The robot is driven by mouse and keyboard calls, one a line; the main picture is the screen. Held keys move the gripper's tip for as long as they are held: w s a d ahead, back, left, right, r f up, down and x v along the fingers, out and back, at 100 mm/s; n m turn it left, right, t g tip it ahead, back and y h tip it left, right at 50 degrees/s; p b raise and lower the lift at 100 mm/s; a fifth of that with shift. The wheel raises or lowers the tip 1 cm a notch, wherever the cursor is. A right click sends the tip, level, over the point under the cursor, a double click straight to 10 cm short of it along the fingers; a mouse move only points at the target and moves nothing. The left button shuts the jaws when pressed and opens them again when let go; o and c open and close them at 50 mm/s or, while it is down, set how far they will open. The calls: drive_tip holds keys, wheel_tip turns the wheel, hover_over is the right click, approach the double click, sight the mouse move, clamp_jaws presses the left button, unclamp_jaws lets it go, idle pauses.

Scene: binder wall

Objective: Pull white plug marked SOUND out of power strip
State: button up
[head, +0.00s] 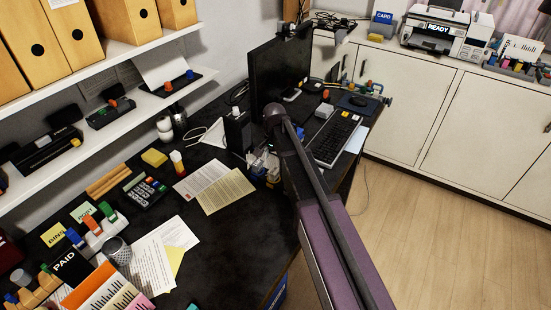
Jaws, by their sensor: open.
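My arm (345,255) reaches from the bottom edge up over the black desk, and its dark rounded joint (275,113) is in front of the monitor's lower left. I cannot make out my gripper's fingers; they are hidden by the arm or lost in the clutter beside it. A tight cluster of small pale, dark and blue parts (262,166) sits on the desk just left of the arm. I cannot tell whether the power strip and its plugs are in that cluster. No SOUND label is readable, and the white plug cannot be picked out.
A black upright box (238,132), a monitor (280,75) and a keyboard (336,138) crowd the arm. Papers (215,185), a calculator (145,191) and a pen cup (117,251) lie left. Shelves (100,75) overhang the desk's far left. The floor (450,220) at right is clear.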

sight(274, 170)
drive_tip(key=shift+f+b, duration=4.05)
drive_tip(key=shift+f, duration=0.3)
clamp_jaws()
drive_tip(key=shift+r+p, duration=1.6)
drive_tip(key=shift+r+p, duration=2.45)
